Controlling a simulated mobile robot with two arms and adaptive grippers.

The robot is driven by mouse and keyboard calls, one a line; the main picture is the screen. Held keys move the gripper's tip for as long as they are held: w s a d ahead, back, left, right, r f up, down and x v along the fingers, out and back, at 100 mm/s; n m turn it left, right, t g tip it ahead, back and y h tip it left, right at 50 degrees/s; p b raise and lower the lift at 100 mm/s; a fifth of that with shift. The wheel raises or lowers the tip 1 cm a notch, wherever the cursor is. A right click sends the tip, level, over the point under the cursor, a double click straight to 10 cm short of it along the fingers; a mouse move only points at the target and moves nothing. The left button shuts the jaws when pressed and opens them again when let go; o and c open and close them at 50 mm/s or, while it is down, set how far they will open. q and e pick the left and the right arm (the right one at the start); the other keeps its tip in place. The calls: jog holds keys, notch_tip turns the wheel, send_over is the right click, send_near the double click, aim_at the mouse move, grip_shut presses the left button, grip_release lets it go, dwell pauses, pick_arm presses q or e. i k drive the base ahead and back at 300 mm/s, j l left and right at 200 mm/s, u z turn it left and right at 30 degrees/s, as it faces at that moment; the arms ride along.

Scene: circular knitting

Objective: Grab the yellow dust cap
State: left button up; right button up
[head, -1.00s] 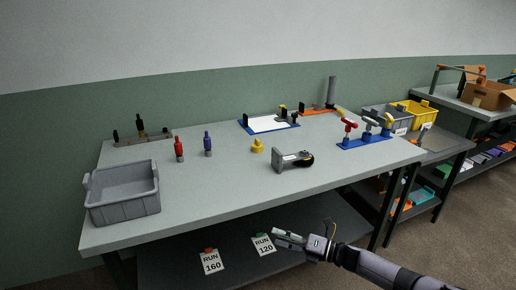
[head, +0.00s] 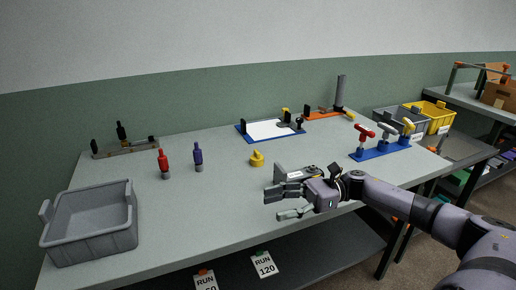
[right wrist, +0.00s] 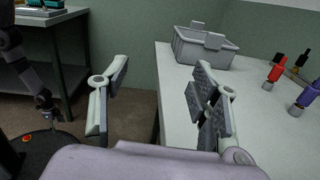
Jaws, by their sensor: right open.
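The yellow dust cap (head: 257,159) stands on the grey table (head: 210,222), near the middle in the head view. My right gripper (head: 284,204) is open and empty. It is at the table's front edge, to the right of the cap and nearer to me, clearly apart from it. In the right wrist view its two fingers (right wrist: 155,105) are spread, with the table edge and floor behind them. The cap does not show in the right wrist view. My left gripper is not in the head view.
A grey bin (head: 92,240) stands at the left front. A red bottle (head: 163,165) and a purple bottle (head: 198,158) stand left of the cap. A grey device (head: 298,172) sits just behind my right gripper. A blue stand with T-handles (head: 382,150) is at the right.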

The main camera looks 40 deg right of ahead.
aim_at(256, 160)
jog(key=i+l, duration=0.5)
jog(key=l, duration=0.15)
jog(key=i+l, duration=0.55)
